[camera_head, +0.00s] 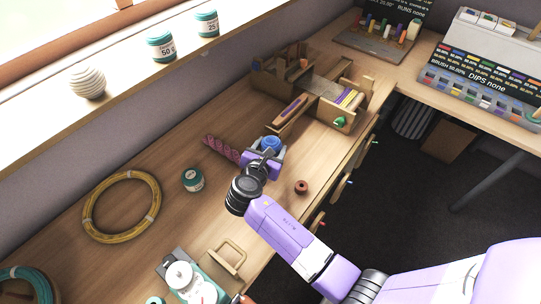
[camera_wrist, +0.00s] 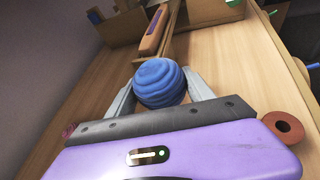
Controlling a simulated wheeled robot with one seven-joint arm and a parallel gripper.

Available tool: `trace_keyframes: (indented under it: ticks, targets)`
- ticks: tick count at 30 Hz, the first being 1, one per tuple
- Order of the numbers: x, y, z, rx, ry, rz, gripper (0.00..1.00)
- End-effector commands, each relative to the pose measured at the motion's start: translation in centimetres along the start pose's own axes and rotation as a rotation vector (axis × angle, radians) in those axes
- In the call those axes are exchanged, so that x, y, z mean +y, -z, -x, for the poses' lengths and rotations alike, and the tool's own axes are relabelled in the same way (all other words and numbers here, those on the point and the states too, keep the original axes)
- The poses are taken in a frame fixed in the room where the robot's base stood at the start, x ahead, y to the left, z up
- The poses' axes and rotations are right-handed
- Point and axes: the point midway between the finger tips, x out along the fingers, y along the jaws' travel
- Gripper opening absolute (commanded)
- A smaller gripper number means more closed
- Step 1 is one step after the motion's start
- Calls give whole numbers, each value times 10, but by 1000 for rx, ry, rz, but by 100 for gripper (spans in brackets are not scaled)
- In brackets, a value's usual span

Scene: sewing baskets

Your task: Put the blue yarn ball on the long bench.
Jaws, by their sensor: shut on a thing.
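The blue yarn ball (camera_wrist: 160,82) sits between the two fingers of my gripper (camera_wrist: 160,95), which is shut on it. In the head view the ball (camera_head: 270,143) shows at the end of my gripper (camera_head: 268,150), over the long wooden bench (camera_head: 110,240) that runs along the wall. I cannot tell whether the ball touches the bench top or is held a little above it.
A red spool (camera_head: 301,187) lies right of my gripper, and a pink twisted skein (camera_head: 222,149) lies left. A teal tin (camera_head: 193,179) and a yellow coil (camera_head: 120,206) are further left. A wooden organiser (camera_head: 315,88) stands beyond.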

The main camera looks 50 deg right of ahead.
Motion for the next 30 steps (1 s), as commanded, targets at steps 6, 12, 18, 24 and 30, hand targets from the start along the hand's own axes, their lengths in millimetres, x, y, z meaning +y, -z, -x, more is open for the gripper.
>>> trace_keyframes:
  ticks: [6,12,18,24,30]
  targets:
    - [-3,22,-9,0,0,2,21]
    - [-5,36,-15,-1,-1,-1,21]
    - [-5,36,-15,-1,-1,-1,21]
    - [-6,39,-16,-1,-1,-1,69]
    - [-6,38,-16,-1,-1,-1,83]
